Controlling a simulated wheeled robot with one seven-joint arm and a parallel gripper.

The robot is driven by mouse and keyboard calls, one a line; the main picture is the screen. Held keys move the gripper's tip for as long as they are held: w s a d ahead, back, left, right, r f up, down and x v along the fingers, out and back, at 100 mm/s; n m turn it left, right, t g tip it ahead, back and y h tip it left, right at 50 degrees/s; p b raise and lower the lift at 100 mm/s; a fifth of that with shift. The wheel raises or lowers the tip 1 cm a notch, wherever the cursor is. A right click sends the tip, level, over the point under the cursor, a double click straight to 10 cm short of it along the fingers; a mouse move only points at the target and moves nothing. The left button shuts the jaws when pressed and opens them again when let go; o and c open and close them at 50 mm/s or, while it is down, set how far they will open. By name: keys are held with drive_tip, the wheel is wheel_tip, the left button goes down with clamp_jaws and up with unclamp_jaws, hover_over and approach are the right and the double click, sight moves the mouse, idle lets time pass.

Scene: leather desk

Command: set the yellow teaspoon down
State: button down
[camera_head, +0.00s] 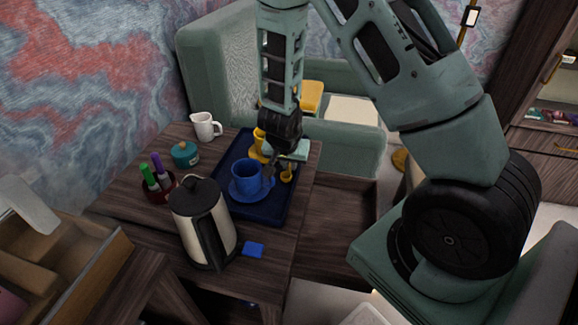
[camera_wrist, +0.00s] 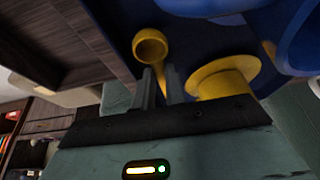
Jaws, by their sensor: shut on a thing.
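The yellow teaspoon (camera_wrist: 150,48) is held by its handle between the fingers of my gripper (camera_wrist: 158,88), its bowl pointing away from the palm. In the head view the spoon's bowl (camera_head: 287,174) shows over the right part of the dark blue tray (camera_head: 268,211). My gripper (camera_head: 272,170) is over the tray, beside the blue cup (camera_head: 245,172) on its blue saucer (camera_head: 240,195). I cannot tell whether the spoon touches the tray. A yellow cup (camera_head: 259,138) is partly hidden behind my gripper; a yellow piece (camera_wrist: 222,80) shows beside the fingers in the wrist view.
A kettle (camera_head: 200,215) stands left of the tray, with a blue block (camera_head: 254,249) near it. A white jug (camera_head: 206,127), a teal pot (camera_head: 185,154) and a red holder with markers (camera_head: 158,187) stand further left. The tray's front part is bare.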

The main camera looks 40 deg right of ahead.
drive_tip(key=c, duration=1.7)
unclamp_jaws()
drive_tip(key=shift+f, duration=0.1)
